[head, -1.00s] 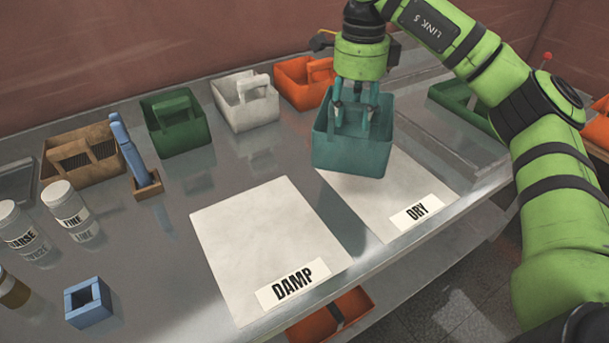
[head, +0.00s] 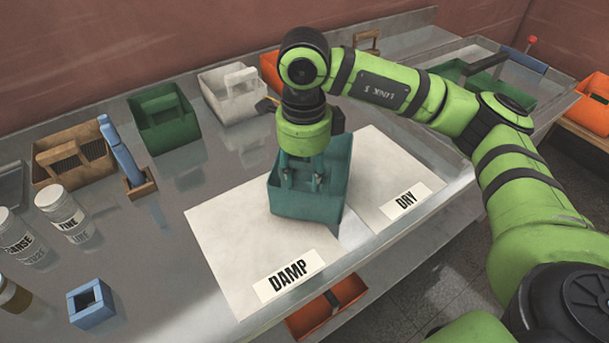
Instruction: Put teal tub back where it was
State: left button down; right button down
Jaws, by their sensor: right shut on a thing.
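The teal tub (head: 305,205) is in the middle of the head view, over the right part of the white DAMP sheet (head: 230,235) and the gap beside the white DRY sheet (head: 375,165). My right gripper (head: 302,184) points down into the tub and is shut on it, seemingly by its inner handle, which the fingers and wrist mostly hide. The tub looks upright. I cannot tell whether its base touches the bench or hangs just above it. My left gripper is not in view.
A wooden caddy (head: 90,172), green tub (head: 165,130), white tub (head: 230,105) and partly hidden orange tub (head: 269,68) line the back. Jars (head: 62,213) and a blue square holder (head: 88,312) stand at left. The bench's front edge runs below the sheets.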

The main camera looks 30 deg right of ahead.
notch_tip(320, 180, down, 2)
jog(key=shift+d+f+p, duration=0.1)
jog(key=shift+f+p, duration=0.05)
jog(key=shift+p, duration=0.3)
jog(key=shift+f, duration=0.3)
jog(key=shift+f+b, duration=0.2)
jog(key=shift+b, duration=0.1)
jog(key=c, duration=0.8)
grip_release()
jog(key=shift+r, duration=0.1)
jog(key=shift+o, duration=0.2)
jog(key=shift+r, duration=0.1)
